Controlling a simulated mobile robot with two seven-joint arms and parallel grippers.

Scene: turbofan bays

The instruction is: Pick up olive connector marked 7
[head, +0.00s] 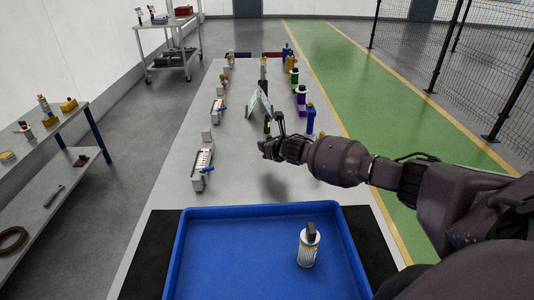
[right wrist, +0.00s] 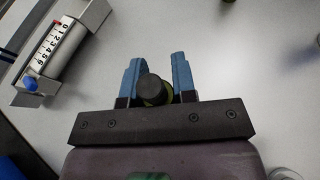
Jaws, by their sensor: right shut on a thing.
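My right gripper (head: 270,149) is above the long grey table, in front of the leaning panel. In the right wrist view its blue fingers (right wrist: 156,62) are shut on a short round connector (right wrist: 152,90) with a black end and an olive-yellow rim. The connector sits between the fingers, close to the dark palm bar. Its number is not visible, and the gripper mostly hides it in the head view. My left gripper is not in view.
A blue tray (head: 257,207) at the table's near end holds a white canister (head: 309,250) with a dark top. A numbered gauge block (head: 203,168) with a blue knob lies left of the gripper. A tilted panel (head: 259,104) and several coloured fittings (head: 302,98) stand farther back.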

